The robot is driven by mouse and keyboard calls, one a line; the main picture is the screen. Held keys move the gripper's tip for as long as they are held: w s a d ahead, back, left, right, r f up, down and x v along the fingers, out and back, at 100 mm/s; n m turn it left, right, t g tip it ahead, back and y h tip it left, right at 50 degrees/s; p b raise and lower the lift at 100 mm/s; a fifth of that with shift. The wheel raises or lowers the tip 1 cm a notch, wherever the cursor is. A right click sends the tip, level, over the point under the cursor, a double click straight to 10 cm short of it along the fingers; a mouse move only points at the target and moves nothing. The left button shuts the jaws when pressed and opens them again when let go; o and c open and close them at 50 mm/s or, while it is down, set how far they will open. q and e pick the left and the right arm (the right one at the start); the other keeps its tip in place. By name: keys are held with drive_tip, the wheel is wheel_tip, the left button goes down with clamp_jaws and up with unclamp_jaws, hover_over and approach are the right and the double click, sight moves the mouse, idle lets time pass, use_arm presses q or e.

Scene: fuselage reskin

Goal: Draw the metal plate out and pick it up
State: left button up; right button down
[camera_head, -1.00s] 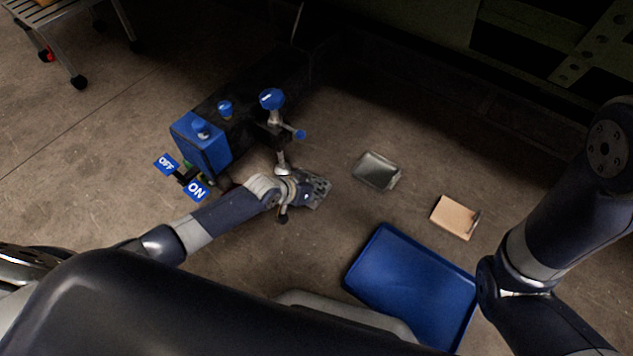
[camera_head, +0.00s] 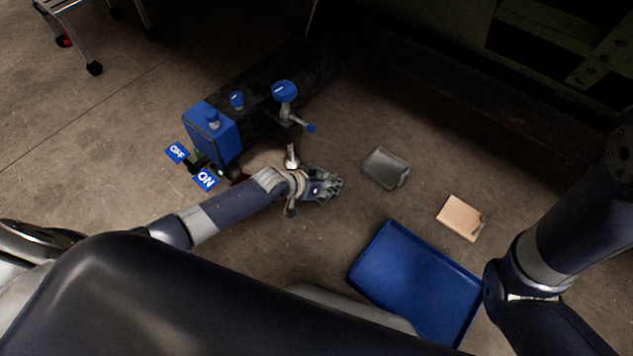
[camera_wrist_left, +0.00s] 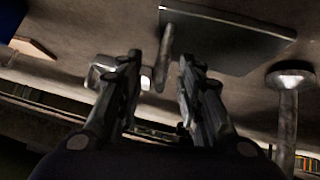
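My left gripper (camera_head: 330,187) is low over the floor, beside the lower end of a machine's upright clamp. In the left wrist view its two fingers (camera_wrist_left: 158,85) stand apart, with no object clearly held between them. A dark flat plate (camera_wrist_left: 235,38) with a pale edge lies beyond the fingers there, and a short rod (camera_wrist_left: 164,58) shows between the fingertips. A grey metal piece (camera_head: 386,168) lies on the floor right of the gripper in the head view. I cannot tell which is the metal plate. My right gripper is out of view.
The blue-and-black machine (camera_head: 210,130) with ON and OFF labels stands left of the gripper. A blue tray (camera_head: 415,285) and a tan block (camera_head: 461,217) lie to the right. A metal-legged cart (camera_head: 95,40) stands at top left. Open floor surrounds them.

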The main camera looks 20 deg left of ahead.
use_arm(q)
drive_tip(key=v, duration=1.1)
drive_tip(key=shift+s, duration=0.2)
drive_tip(key=shift+r, duration=0.1)
